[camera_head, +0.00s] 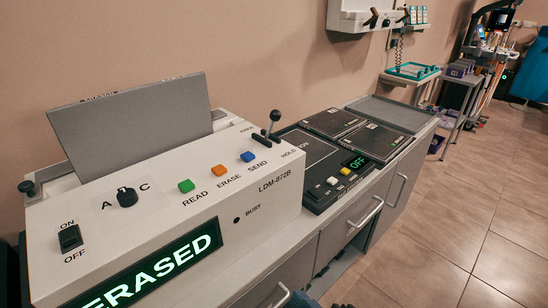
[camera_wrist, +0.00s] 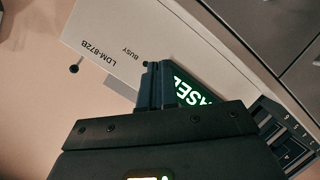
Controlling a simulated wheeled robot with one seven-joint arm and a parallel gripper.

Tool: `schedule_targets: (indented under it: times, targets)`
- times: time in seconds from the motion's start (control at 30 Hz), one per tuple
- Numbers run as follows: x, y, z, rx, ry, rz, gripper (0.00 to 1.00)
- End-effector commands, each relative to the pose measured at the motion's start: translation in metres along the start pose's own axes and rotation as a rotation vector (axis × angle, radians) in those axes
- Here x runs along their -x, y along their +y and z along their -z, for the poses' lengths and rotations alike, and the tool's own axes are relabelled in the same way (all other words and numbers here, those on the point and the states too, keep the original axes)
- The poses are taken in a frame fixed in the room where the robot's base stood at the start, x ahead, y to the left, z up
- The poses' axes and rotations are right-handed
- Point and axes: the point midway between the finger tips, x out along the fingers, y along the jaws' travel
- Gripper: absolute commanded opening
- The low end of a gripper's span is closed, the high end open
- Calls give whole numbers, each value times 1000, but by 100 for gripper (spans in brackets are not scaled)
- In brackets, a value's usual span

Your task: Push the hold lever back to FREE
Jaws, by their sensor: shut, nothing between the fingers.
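The hold lever (camera_head: 274,118) is a short metal stalk with a black ball knob, on the right end of the white LDM-872B console's sloped top (camera_head: 228,165). It stands up from a black slot between the FREE label behind and the HOLD label in front. From this angle I cannot tell its exact setting. In the wrist view, a black ball on a thin stalk (camera_wrist: 73,68), apparently the lever's knob, shows past the console edge. My gripper (camera_wrist: 152,70) is shut and empty, in front of the console's display side, apart from the knob.
The console's lit display (camera_head: 150,262) reads ERASED. Green, orange and blue buttons (camera_head: 247,157) sit left of the lever. A raised grey panel (camera_head: 135,125) stands behind. A black unit (camera_head: 335,180) showing OFF lies to the right. Floor is clear at right.

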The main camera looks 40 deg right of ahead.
Motion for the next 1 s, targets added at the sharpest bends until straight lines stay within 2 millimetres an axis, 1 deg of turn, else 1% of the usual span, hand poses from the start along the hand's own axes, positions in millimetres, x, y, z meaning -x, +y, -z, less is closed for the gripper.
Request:
schedule_targets:
  times: [0.03, 0.2, 0.37, 0.5, 0.63, 0.8, 0.9, 1.0]
  targets:
    - [-13, 4, 4, 37, -7, -30, 0]
    - [-49, 26, 14, 166, -59, -141, 0]
    - [-77, 54, 29, 272, -116, -264, 0]
    - [-96, 82, 46, 348, -175, -384, 0]
    - [-107, 110, 64, 401, -232, -501, 0]
    - [-113, 140, 84, 443, -298, -627, 0]
    - [-114, 151, 92, 455, -326, -676, 0]
    - [-113, 158, 97, 461, -341, -706, 0]
